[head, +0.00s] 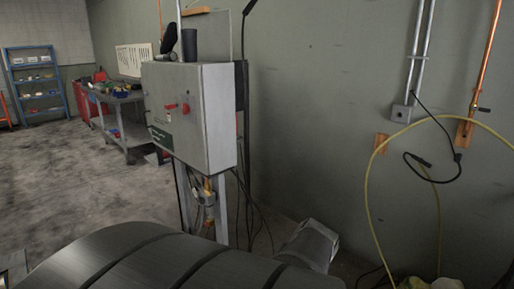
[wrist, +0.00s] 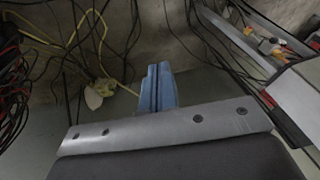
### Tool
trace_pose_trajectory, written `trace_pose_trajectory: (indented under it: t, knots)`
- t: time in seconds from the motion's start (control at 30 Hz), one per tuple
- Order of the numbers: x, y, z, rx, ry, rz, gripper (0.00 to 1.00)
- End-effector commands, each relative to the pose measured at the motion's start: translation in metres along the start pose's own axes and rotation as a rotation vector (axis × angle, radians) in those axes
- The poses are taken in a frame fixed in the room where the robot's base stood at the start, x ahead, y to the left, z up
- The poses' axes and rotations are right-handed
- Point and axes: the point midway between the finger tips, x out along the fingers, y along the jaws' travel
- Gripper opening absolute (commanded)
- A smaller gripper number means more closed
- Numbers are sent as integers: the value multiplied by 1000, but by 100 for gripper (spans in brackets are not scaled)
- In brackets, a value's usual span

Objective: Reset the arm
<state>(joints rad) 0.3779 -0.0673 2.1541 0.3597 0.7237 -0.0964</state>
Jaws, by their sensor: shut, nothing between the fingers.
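My gripper (wrist: 158,72) shows in the wrist view as two blue fingers side by side, pressed together with nothing between them. It points away from the camera, above a grey floor with loose cables. The fingers touch nothing that I can make out. In the head view I cannot clearly make out the gripper.
A grey control cabinet (head: 205,145) with red switches stands by the wall. A workbench (head: 128,128) and blue shelf (head: 36,85) stand behind left. A yellow hose (head: 367,190) hangs at right. Cables (wrist: 20,90) crowd the wrist view's left. The floor (head: 60,175) at left is clear.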

Motion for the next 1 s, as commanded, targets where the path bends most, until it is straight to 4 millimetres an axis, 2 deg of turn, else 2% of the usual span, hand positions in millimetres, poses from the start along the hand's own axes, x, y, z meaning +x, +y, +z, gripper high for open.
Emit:
trace_pose_trajectory:
  t: [0.2,0.43,0.9,0.93,1.0]
  knots:
    - [-19,22,11,-34,37,67,0]
    - [-33,38,20,-63,63,123,0]
    - [-38,45,24,-74,74,147,0]
    - [-38,45,24,-74,74,147,2]
    - [-38,44,23,-76,75,146,16]
